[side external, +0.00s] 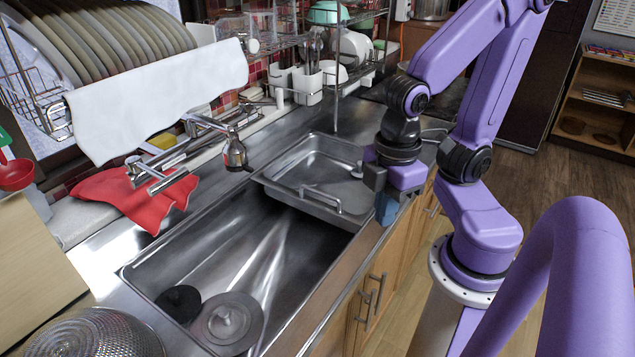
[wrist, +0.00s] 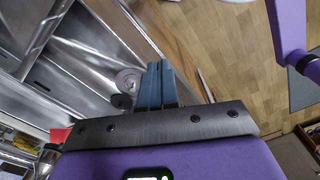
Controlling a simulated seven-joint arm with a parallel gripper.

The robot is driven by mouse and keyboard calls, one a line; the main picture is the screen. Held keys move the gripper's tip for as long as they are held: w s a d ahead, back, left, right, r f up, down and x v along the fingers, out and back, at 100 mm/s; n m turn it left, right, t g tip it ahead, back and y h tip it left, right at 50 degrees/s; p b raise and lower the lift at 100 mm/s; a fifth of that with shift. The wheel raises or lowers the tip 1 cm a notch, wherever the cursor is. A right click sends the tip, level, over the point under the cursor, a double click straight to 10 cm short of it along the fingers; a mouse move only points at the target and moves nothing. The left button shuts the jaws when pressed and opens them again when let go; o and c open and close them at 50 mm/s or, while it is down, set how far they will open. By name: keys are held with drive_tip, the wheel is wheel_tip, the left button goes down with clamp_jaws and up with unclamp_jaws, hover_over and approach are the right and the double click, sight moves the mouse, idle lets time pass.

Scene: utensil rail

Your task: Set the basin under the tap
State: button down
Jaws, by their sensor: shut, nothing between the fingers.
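The basin (side external: 328,168) is a shallow rectangular steel tray with a bar handle on its near-left side. It sits level across the right end of the sink (side external: 215,258), right of the tap. The chrome tap (side external: 235,153) stands along the back of the sink, to the left of the basin. My gripper (side external: 386,208) is above the counter's front edge, just right of the basin and apart from its handle. Its blue fingers (wrist: 154,85) are together and empty in the wrist view, pointing down towards the counter edge.
Two round lids (side external: 229,322) lie in the near-left end of the sink; the middle of the sink is empty. A red cloth (side external: 135,195) lies behind the sink on the left. A wire rack (side external: 335,75) stands behind the basin. Cabinet handles (side external: 370,292) project below the counter.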

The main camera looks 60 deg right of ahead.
idle(0.3)
drive_tip(key=c, duration=1.2)
unclamp_jaws()
drive_tip(key=shift+w, duration=0.15)
drive_tip(key=shift+o, duration=0.2)
drive_tip(key=w+d+r+m, duration=0.1)
drive_tip(key=w+d+m, duration=0.15)
drive_tip(key=w, duration=0.45)
drive_tip(key=w+d+r+m, duration=0.1)
drive_tip(key=w+d+m, duration=0.1)
drive_tip(key=w+m, duration=0.35)
drive_tip(key=w+d+m+y, duration=0.1)
drive_tip(key=w+d+m, duration=0.1)
drive_tip(key=w+d, duration=0.5)
drive_tip(key=w+d+m+y, duration=0.1)
drive_tip(key=w+d+m, duration=0.25)
drive_tip(key=d, duration=0.55)
drive_tip(key=shift+n, duration=0.45)
drive_tip(key=x, duration=1.7)
drive_tip(key=shift+w+d+f, duration=0.1)
drive_tip(key=shift+f, duration=0.3)
drive_tip(key=shift+c, duration=0.3)
clamp_jaws()
